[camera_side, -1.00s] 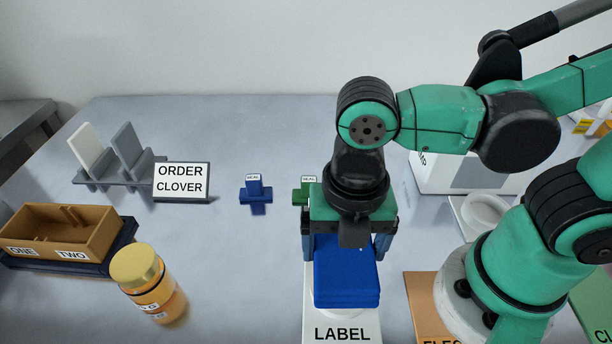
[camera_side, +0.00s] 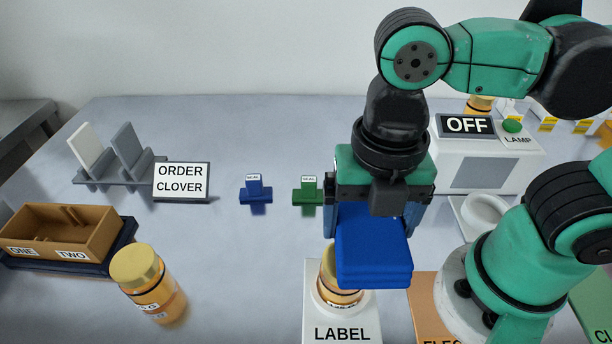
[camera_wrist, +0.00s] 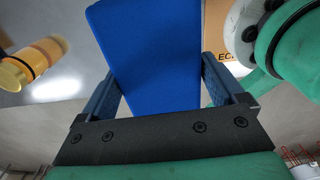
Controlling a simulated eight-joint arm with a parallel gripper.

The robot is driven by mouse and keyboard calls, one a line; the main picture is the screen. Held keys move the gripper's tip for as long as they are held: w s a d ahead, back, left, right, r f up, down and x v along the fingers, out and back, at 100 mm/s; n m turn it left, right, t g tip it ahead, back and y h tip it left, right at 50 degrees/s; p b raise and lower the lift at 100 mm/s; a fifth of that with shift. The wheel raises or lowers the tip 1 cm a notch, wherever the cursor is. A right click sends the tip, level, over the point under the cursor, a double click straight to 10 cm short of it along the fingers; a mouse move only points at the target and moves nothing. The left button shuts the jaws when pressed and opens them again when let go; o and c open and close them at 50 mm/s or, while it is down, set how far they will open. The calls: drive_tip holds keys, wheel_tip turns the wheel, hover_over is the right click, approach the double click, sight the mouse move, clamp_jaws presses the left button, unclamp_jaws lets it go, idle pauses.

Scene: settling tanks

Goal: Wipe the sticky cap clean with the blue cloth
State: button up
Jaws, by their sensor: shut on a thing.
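My gripper (camera_side: 374,212) is shut on the blue cloth (camera_side: 372,248), a thick folded pad. The cloth fills the middle of the wrist view (camera_wrist: 150,55) between the fingers. Below and behind it, an amber jar (camera_side: 338,292) stands on the white LABEL stand (camera_side: 342,331). The cloth hides most of that jar's cap, so I cannot tell whether they touch or whether the cap is sticky. A second amber jar (camera_side: 158,300) with a gold cap (camera_side: 134,264) stands upright at the left. One jar (camera_wrist: 40,60) shows in the wrist view; I cannot tell which.
A brown box (camera_side: 100,236) marked ONE and TWO is at the left. An ORDER CLOVER sign (camera_side: 181,182), a blue seal stamp (camera_side: 255,192) and a green one (camera_side: 308,192) stand behind. A white lamp box (camera_side: 480,155) reads OFF. The table between is clear.

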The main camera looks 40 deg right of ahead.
drive_tip(key=shift+r, duration=1.8)
